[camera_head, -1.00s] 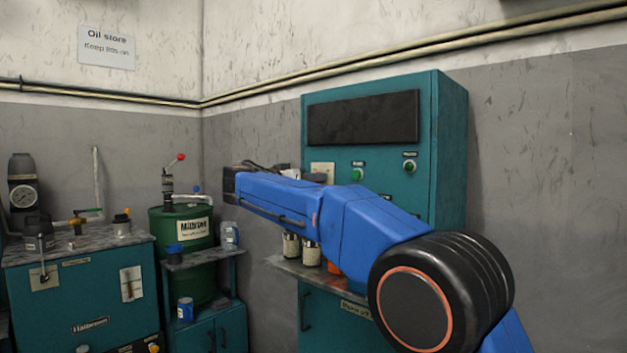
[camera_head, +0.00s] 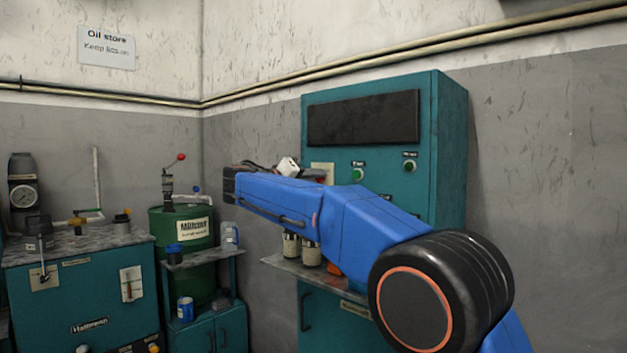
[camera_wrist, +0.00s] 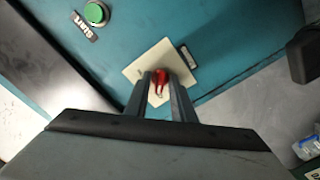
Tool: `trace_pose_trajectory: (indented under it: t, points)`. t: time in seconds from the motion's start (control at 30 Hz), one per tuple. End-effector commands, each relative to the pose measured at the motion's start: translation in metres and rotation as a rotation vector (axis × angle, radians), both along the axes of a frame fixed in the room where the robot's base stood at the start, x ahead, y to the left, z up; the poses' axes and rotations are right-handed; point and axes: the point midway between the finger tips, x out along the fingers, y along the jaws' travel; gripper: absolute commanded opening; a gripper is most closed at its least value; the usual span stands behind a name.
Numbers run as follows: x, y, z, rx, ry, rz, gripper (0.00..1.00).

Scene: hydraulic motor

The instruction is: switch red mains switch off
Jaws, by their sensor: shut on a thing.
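The red mains switch (camera_wrist: 160,78) sits on a cream plate (camera_wrist: 137,68) on the teal cabinet's front, seen in the wrist view. My gripper (camera_wrist: 161,82) is shut on the red handle, one finger on each side of it. In the head view my arm hides the switch. Only part of the cream plate (camera_head: 322,171) shows there, above my blue arm. My gripper's fingertips are hidden in the head view.
The teal cabinet (camera_head: 452,150) carries a dark panel (camera_head: 362,118) and green buttons (camera_head: 358,175). A shelf (camera_head: 283,264) with several containers juts out below my arm. A green drum (camera_head: 168,226) and a teal bench (camera_head: 40,300) stand at the left.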

Motion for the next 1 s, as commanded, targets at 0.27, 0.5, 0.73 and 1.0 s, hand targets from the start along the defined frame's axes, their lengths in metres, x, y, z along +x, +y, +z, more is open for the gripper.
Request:
trace_pose_trajectory:
  t: [0.27,0.5,0.73,1.0]
  points:
    - [0.0,0.001,-0.001,-0.009,0.008,0.001,0.0]
    - [0.0,0.001,-0.001,-0.009,0.008,0.001,0.29]
    - [0.0,0.001,0.0,-0.008,0.007,0.001,0.29]
    - [-0.014,0.012,0.0,-0.008,0.006,0.003,0.29]
